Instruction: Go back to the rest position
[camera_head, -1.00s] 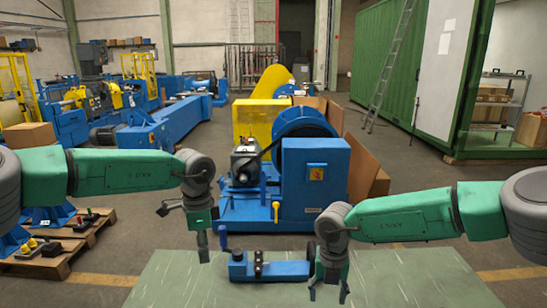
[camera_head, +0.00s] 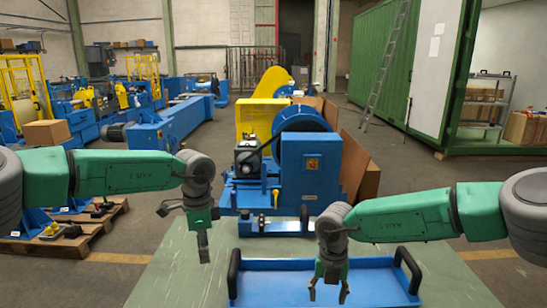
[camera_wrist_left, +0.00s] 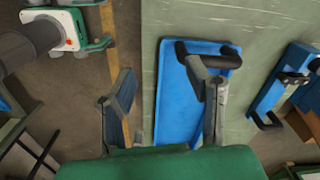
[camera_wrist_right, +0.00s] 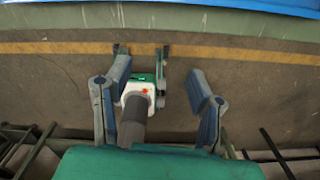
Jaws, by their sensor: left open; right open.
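My left gripper (camera_head: 184,235) hangs with spread fingers near the left part of the green-grey table (camera_head: 180,270) and holds nothing. My right gripper (camera_head: 328,290) points down in front of the blue tray (camera_head: 270,289) and partly hides it. The right gripper's fingers are apart and empty, as the right wrist view (camera_wrist_right: 160,90) also shows. The tray has a black handle at each end. In the left wrist view (camera_wrist_left: 165,95) the fingers are spread, and the tray (camera_wrist_left: 178,95) lies below, partly covered by one finger.
A blue fixture (camera_head: 275,227) stands at the table's far edge, behind the tray. A large blue machine (camera_head: 310,170) stands beyond it. A wooden pallet with small parts (camera_head: 60,245) is on the floor at left. The table is bare to the left of the tray.

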